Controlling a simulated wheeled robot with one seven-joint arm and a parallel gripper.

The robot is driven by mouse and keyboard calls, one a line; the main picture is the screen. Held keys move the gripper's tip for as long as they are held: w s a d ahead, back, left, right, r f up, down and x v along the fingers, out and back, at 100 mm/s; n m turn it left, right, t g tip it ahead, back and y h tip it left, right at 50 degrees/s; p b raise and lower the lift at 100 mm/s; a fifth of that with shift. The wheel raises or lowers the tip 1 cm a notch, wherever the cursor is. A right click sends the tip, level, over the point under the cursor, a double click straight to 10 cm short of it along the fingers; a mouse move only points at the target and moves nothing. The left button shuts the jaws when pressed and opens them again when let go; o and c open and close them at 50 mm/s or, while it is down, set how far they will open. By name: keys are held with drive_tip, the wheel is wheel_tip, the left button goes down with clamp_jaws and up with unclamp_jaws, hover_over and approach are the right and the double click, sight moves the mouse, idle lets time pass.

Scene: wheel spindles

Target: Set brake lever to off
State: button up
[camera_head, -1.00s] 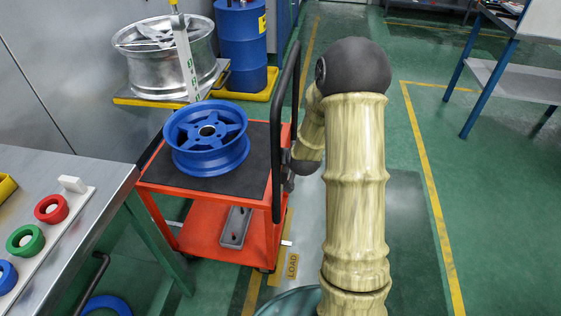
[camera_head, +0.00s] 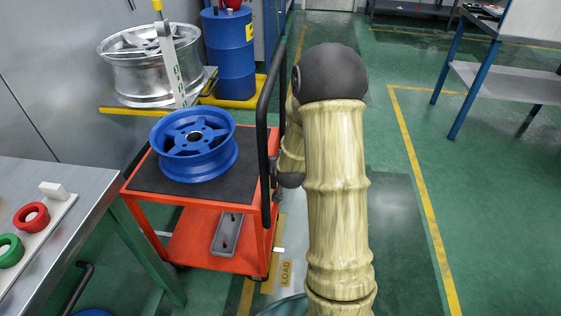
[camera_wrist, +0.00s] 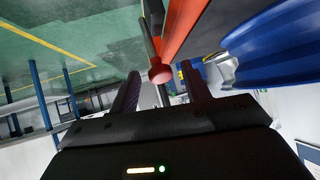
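A red cart (camera_head: 200,208) with a dark top stands left of my arm. A small pale lever-like part (camera_head: 279,249) sticks out low on its right side; I cannot tell whether it is the brake lever. In the wrist view, a red round knob (camera_wrist: 160,73) on a dark stem shows between and beyond the fingertips of my gripper (camera_wrist: 160,70). The fingers are apart, and no contact with the knob is clear. Which setting the brake lever has cannot be read. In the head view my gripper is hidden behind my arm and the cart's handle.
A blue wheel (camera_head: 205,168) lies on the cart's top. The cart's black push handle (camera_head: 265,150) rises beside my arm. A steel table (camera_head: 65,180) is at left, a silver wheel (camera_head: 145,75) and blue drum (camera_head: 228,50) behind. Green floor (camera_head: 495,220) at right is clear.

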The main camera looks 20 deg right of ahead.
drive_tip(key=shift+r, duration=0.15)
wheel_tip(320, 180, up, 10)
drive_tip(key=p, duration=0.3)
idle(0.4)
